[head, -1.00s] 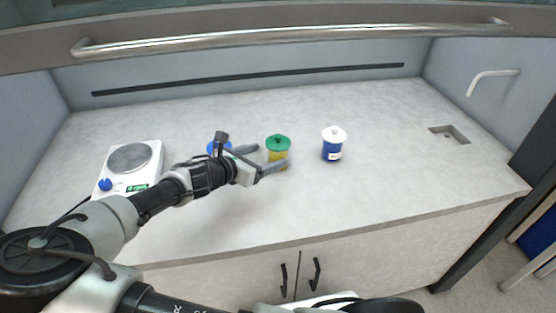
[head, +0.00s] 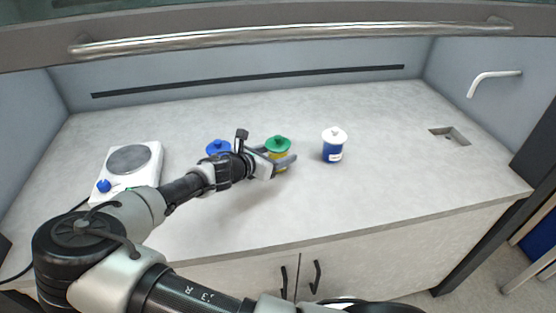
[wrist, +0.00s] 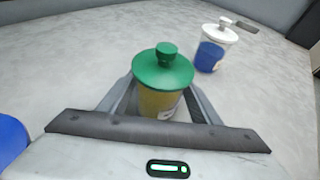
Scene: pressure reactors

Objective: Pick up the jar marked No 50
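A yellow jar with a green lid (head: 278,143) stands upright on the worktop. It also shows in the wrist view (wrist: 160,101), between the two fingers of my gripper (head: 282,164). The gripper is open, one finger on each side of the jar; I cannot tell whether either finger touches it. Part of a label shows low on the jar, but is unreadable. A blue jar with a white lid (head: 333,148) stands to the right; its label is too small to read. A jar with a blue lid (head: 218,147) is to the left, partly hidden by my arm.
A white hotplate or scale (head: 128,168) with a blue knob stands on the left of the worktop. A small sink (head: 449,136) is at the right, below a pale tap (head: 486,80). The worktop right of the white-lidded jar is clear.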

